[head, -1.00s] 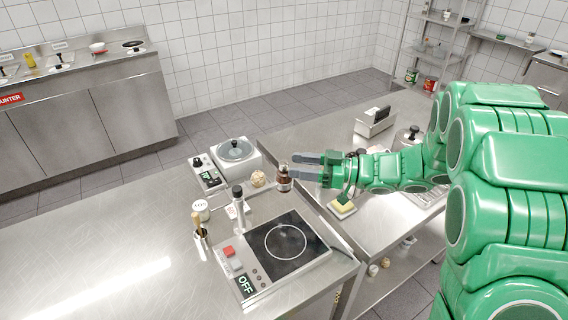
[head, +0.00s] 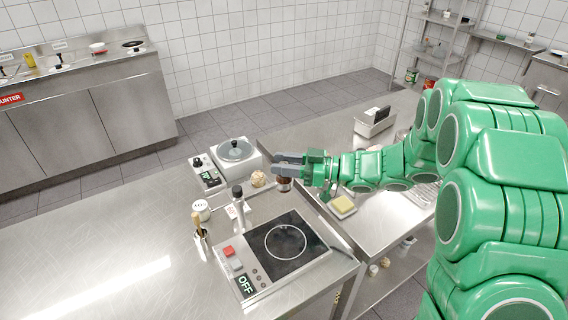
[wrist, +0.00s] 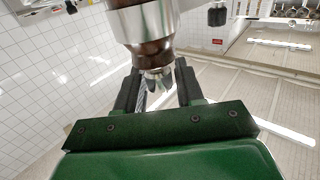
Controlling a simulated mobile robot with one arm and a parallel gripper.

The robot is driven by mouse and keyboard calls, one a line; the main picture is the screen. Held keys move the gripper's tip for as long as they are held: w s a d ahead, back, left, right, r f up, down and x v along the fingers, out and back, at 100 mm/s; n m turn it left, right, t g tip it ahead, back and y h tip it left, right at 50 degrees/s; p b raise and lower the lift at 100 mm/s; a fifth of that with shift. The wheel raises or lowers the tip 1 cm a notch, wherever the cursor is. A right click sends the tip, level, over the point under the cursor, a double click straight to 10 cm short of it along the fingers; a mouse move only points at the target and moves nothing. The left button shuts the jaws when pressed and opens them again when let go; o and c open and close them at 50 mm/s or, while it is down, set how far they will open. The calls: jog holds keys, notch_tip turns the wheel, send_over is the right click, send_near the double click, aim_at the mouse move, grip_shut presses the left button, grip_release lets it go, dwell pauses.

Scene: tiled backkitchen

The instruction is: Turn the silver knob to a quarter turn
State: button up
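A brown bottle-like thing with a silver band (head: 284,185) stands on the counter behind the cooktop. In the wrist view its silver and brown body (wrist: 145,25) ends in a small grey lobed piece (wrist: 158,80), which may be the silver knob. My gripper (head: 275,162) is at the upper end of this thing in the head view and covers its top. In the wrist view my gripper (wrist: 157,85) is open, with the lobed piece between its fingers. Whether a finger touches it I cannot tell.
An induction cooktop (head: 285,262) with an OFF display is in front. A round pale ball (head: 258,179) and a dark-topped bottle (head: 238,208) stand close by. The left counter is mostly clear.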

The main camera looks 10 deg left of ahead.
jog(key=c, duration=0.6)
jog(key=shift+m+t, duration=1.4)
jog(key=shift+t, duration=0.8)
jog(key=o, duration=0.9)
jog(key=shift+s+d, duration=0.25)
jog(key=shift+d, duration=1.05)
jog(key=shift+s+d, duration=0.3)
jog(key=shift+d, duration=0.95)
jog(key=shift+s+d, duration=0.25)
jog(key=shift+d, duration=1.05)
